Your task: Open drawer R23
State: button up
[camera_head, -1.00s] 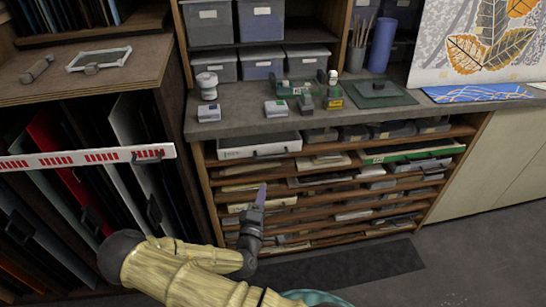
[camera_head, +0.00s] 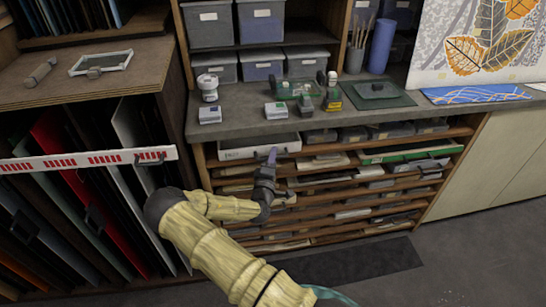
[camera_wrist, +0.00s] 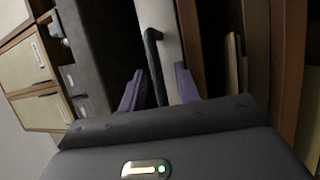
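A white drawer front (camera_head: 259,147) with a dark handle sits at the top left of the rack under the counter. It also shows in the wrist view (camera_wrist: 158,16), with its black bar handle (camera_wrist: 152,48). I cannot read the label R23 on any drawer. My gripper (camera_head: 271,157) is just in front of the right part of this white drawer, near its handle. In the wrist view my gripper (camera_wrist: 160,84) has its two purple fingers apart. The handle shows between them; I cannot tell whether they touch it. The drawer looks shut.
A green-fronted drawer (camera_head: 412,151) is at the rack's upper right. Jars and small boxes stand on the counter (camera_head: 240,122) above. At left, a rack of coloured sheets has a white, red-marked bar (camera_head: 85,160) across it. The floor at right (camera_head: 480,255) is clear.

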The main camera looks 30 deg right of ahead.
grip_shut()
dwell(0.3)
